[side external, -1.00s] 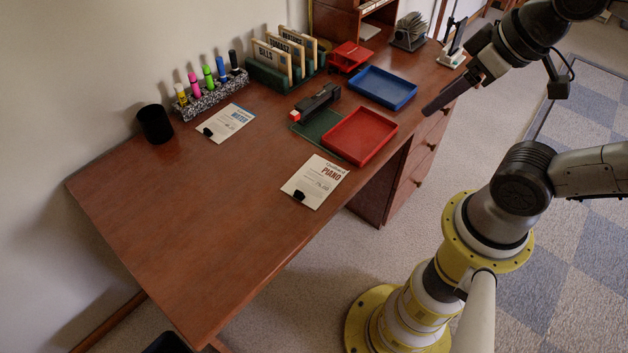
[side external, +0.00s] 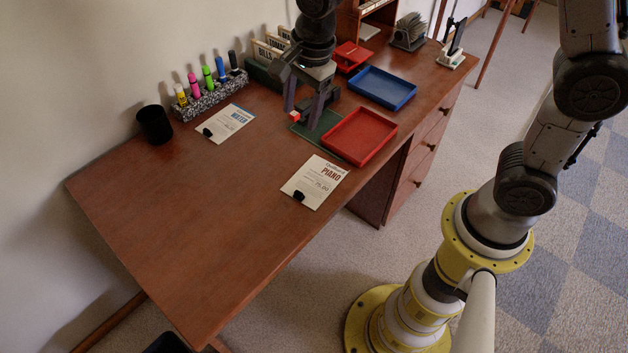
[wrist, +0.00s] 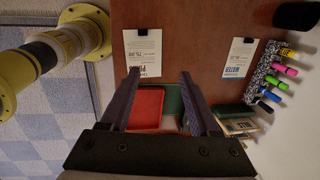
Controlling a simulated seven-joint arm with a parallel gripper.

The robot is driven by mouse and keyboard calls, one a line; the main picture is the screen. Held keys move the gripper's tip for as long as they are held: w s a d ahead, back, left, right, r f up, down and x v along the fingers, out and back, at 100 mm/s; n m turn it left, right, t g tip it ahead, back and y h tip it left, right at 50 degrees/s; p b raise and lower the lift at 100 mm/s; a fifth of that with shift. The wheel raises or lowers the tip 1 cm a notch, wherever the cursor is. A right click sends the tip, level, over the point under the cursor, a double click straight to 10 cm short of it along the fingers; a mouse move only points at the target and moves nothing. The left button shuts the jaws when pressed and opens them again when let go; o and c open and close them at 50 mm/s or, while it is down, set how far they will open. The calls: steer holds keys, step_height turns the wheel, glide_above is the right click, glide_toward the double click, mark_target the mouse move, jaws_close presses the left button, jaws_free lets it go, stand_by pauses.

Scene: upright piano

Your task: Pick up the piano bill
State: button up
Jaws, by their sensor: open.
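The piano bill (side external: 316,181) is a white sheet with "PIANO" in red print and a black clip at its near end. It lies flat on the brown desk, in front of the red tray. It also shows in the wrist view (wrist: 143,54), above the left fingertip. My gripper (side external: 303,112) is open and empty, above the desk over the green mat, behind and left of the bill and apart from it. In the wrist view both fingers (wrist: 160,75) are spread, pointing toward the bills. The gripper hides the stapler area in the side view.
The water bill (side external: 225,124) lies to the left near the marker holder (side external: 212,97). A red tray (side external: 358,152) and a blue tray (side external: 383,86) sit right of the gripper. A black cup (side external: 155,124) stands at the back left. The desk's front left is clear.

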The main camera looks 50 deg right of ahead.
steer(key=g, duration=0.2)
glide_above(298, 193)
step_height(298, 193, down, 8)
steer(key=shift+n, duration=0.4)
step_height(298, 193, down, 7)
steer(key=shift+a+r, duration=0.1)
steer(key=shift+a, duration=0.05)
steer(key=shift+f, duration=3.35)
jaws_close()
